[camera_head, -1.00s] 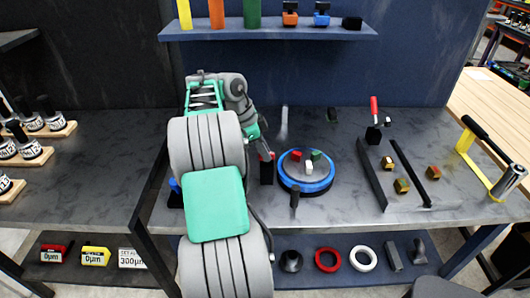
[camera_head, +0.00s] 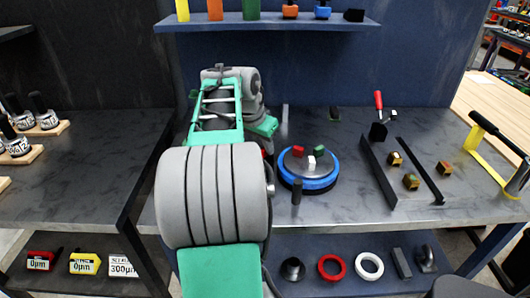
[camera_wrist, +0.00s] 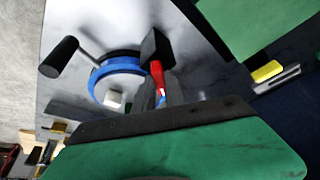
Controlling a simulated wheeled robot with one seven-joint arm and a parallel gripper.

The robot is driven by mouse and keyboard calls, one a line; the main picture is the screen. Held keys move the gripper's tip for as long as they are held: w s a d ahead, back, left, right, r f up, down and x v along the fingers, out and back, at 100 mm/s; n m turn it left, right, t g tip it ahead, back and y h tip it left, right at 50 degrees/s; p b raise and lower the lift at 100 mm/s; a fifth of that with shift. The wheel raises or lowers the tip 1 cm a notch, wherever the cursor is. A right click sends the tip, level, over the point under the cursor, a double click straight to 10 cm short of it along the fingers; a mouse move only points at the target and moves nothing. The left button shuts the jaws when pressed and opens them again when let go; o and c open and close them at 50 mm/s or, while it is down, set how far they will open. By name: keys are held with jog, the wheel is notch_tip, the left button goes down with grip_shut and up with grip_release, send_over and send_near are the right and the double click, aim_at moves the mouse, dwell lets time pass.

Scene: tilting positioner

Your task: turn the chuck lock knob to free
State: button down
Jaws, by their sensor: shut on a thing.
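The chuck (camera_head: 308,168) is a grey disc in a blue ring, with red, white and green pieces on top. In the wrist view its blue ring (camera_wrist: 93,80) and the white piece (camera_wrist: 115,99) show. Beside it is a black block (camera_wrist: 154,46) with a red handle (camera_wrist: 157,72), which I take for the chuck lock knob. My gripper (camera_wrist: 163,97) is shut on the red handle; the fingertips are partly hidden by the gripper's own body. In the head view my arm hides the gripper and most of the knob. The knob's exact turn angle cannot be told.
A black handle (camera_wrist: 58,57) on a metal rod sticks out beside the chuck; it also shows in the head view (camera_head: 297,190). To the right are dark rails (camera_head: 378,172) with small brass-coloured blocks. A shelf (camera_head: 270,22) hangs on the back wall.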

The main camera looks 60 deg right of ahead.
jog(key=n+t+b, duration=0.1)
jog(key=n+b, duration=0.1)
jog(key=n, duration=0.1)
jog(key=shift+s+n+t, duration=0.15)
jog(key=shift+n+t, duration=0.15)
jog(key=shift+r+n+t+b, duration=0.1)
jog(key=shift+n+t+b, duration=0.4)
jog(key=shift+n, duration=1.4)
jog(key=c, duration=1.4)
grip_release()
jog(key=v, duration=0.7)
jog(key=shift+r+p, duration=0.35)
jog(key=shift+s, duration=0.1)
